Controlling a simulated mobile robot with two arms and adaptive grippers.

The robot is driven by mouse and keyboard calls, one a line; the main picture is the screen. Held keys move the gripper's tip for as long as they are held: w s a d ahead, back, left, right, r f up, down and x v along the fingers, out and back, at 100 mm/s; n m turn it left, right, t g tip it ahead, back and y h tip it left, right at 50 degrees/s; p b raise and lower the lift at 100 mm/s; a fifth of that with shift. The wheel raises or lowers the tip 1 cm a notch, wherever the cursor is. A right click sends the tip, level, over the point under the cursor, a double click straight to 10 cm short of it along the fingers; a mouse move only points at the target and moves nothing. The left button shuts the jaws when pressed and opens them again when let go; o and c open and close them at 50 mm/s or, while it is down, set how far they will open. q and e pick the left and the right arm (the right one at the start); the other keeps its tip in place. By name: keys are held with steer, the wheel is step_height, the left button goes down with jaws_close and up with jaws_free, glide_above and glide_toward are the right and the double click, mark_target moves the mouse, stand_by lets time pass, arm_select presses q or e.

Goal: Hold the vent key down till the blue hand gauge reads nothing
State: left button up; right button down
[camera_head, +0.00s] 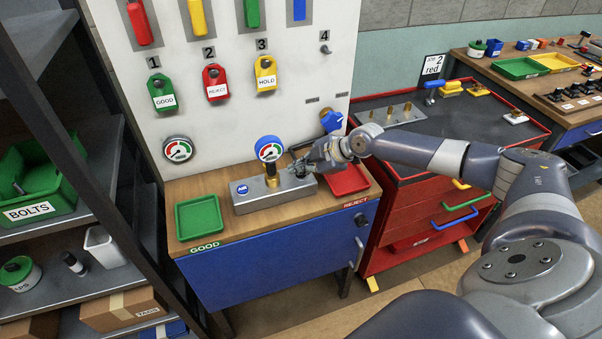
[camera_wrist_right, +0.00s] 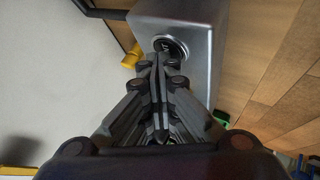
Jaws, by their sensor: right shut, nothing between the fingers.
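The blue hand gauge (camera_head: 269,149) stands upright on a brass fitting on a grey metal block (camera_head: 275,198), on the wooden bench top. Its face has green and red bands; its needle is too small to read. My right gripper (camera_head: 302,168) is over the right end of the block, shut and empty, pointing down. In the right wrist view the shut fingertips (camera_wrist_right: 159,62) are at a round black key with pale lettering (camera_wrist_right: 172,46) on the block, partly hidden by them. I cannot tell whether they press it. My left gripper is not in view.
A second gauge (camera_head: 178,149) is on the white panel, below hanging tags. A red tool cart (camera_head: 425,220) stands to the right.

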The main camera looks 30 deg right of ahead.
mark_target(300, 176)
stand_by(0.7)
steer(key=shift+r+p, duration=0.45)
steer(key=shift+r, duration=0.35)
step_height(300, 176, up, 5)
steer(key=p, duration=0.3)
stand_by(0.5)
